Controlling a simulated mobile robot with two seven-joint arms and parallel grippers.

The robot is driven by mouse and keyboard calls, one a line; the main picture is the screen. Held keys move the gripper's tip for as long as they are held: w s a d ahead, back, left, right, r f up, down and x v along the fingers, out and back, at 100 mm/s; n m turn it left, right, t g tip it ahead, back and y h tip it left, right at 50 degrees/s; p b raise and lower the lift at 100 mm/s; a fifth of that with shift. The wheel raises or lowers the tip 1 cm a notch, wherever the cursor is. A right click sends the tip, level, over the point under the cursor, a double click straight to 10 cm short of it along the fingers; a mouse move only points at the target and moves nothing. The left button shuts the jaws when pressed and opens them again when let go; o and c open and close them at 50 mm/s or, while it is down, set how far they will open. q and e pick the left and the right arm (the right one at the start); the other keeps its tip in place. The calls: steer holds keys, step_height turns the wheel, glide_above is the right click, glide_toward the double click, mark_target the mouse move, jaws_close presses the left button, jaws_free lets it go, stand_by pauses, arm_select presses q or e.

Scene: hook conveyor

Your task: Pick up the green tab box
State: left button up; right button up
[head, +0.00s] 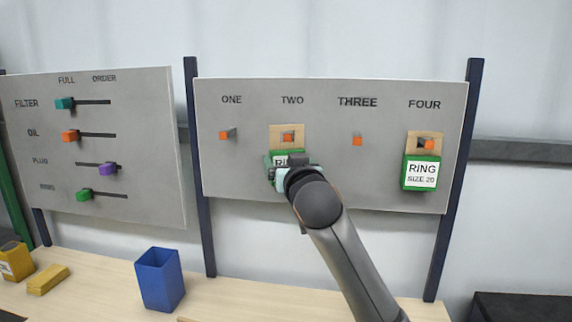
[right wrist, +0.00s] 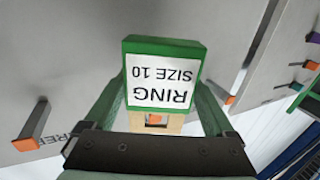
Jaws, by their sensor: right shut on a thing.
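A green tab box (head: 269,162) with a tan tab (head: 278,131) hangs at hook TWO, whose orange end (head: 288,136) shows against the tab. My right gripper (head: 287,172) is shut on this box and hides most of it in the head view. In the right wrist view, the box (right wrist: 165,46) sits between the two green fingers, and its label reads RING SIZE 10 upside down. A second green tab box (head: 421,173), labelled RING SIZE 20, hangs by its tan tab on hook FOUR. My left gripper is not in view.
Hooks ONE (head: 224,134) and THREE (head: 357,141) are empty on the grey board (head: 330,110). A slider board (head: 140,150) stands at left. A blue bin (head: 160,280), a yellow bin (head: 17,262) and a yellow block (head: 48,280) are on the wooden table (head: 235,298).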

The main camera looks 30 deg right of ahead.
steer(key=s+a+r, duration=0.3)
steer(key=s+r, duration=0.4)
steer(key=s, duration=0.5)
steer(key=shift+s+a+r, duration=0.15)
steer(key=shift+s+a, duration=0.05)
steer(key=shift+s, duration=0.2)
